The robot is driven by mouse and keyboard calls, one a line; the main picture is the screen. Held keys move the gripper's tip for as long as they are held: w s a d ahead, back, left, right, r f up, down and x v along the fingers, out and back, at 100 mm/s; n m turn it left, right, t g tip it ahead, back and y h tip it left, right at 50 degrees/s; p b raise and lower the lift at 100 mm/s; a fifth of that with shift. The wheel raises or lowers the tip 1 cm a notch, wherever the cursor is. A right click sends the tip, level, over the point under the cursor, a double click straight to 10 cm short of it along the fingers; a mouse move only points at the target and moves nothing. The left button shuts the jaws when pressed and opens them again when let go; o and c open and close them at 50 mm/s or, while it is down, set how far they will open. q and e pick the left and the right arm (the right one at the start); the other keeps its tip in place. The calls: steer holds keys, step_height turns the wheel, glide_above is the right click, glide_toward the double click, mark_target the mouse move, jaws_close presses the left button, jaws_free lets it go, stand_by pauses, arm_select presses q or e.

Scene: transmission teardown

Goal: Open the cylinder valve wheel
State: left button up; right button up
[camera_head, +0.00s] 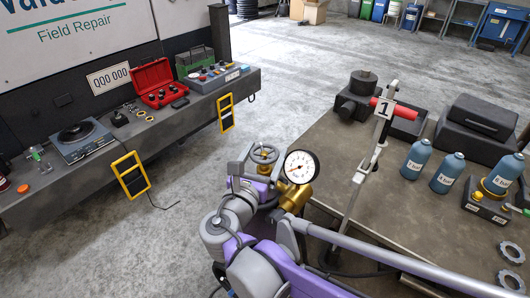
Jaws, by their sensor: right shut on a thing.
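The cylinder valve wheel (264,152) is a small grey spoked handwheel on a brass stem, near the middle of the head view. My right gripper (262,165) is at the wheel, with its grey fingers on either side, and is shut on it. A round white pressure gauge (300,166) sits just right of the wheel. A brass fitting (295,197) is below the gauge. My purple and grey arm hides the cylinder body and what lies below the valve. My left gripper is not in view.
A long grey bar (400,258) crosses the lower right. A dark bench (55,190) with a red case (158,83) runs along the left. Open floor lies between.

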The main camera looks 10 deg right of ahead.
stand_by(0.4)
steer(key=o, duration=1.1)
steer(key=shift+h, duration=0.3)
